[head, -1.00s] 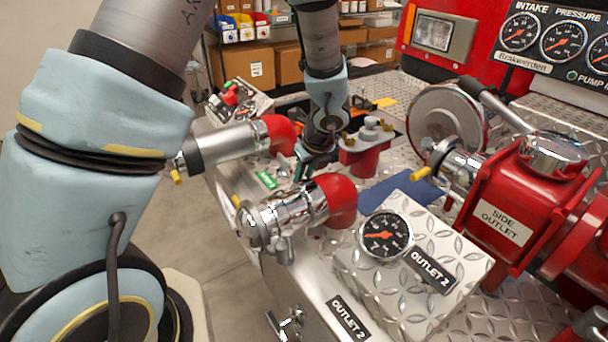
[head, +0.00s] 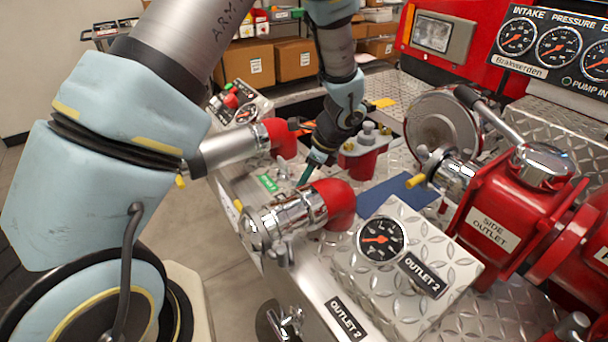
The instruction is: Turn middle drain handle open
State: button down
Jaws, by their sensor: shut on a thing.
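My gripper (head: 307,175) points down and to the left, just behind the chrome coupling and red elbow of outlet 2. Its teal fingers are shut, and their tips are partly hidden by this outlet. The middle drain handle they hold is too small and covered to make out, so I cannot tell its angle. The chrome coupling (head: 283,215) joins the red elbow (head: 335,200). A small green label (head: 268,183) lies on the metal deck to the left of the fingers.
A gauge (head: 381,239) on a tread-plate block stands at the front right. The red side outlet (head: 500,215) with its long lever is at the right. Another outlet pipe (head: 228,150) with a red elbow lies at the left, close to my arm. A blue mat (head: 388,193) lies behind.

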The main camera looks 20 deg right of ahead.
jog(key=n+g, duration=0.1)
jog(key=n, duration=0.1)
jog(key=n+g, duration=0.1)
jog(key=n, duration=0.2)
jog(key=shift+w+n+y+p, duration=0.1)
jog(key=shift+n+y+p, duration=0.2)
jog(key=shift+y, duration=0.1)
jog(key=shift+n+g, duration=0.9)
jog(key=shift+n, duration=1.4)
jog(key=c, duration=0.9)
grip_release()
jog(key=b+v, duration=0.2)
jog(key=v, duration=0.8)
jog(key=shift+w+d+r, duration=0.1)
jog(key=shift+d+r, duration=0.15)
jog(key=shift+r, duration=0.1)
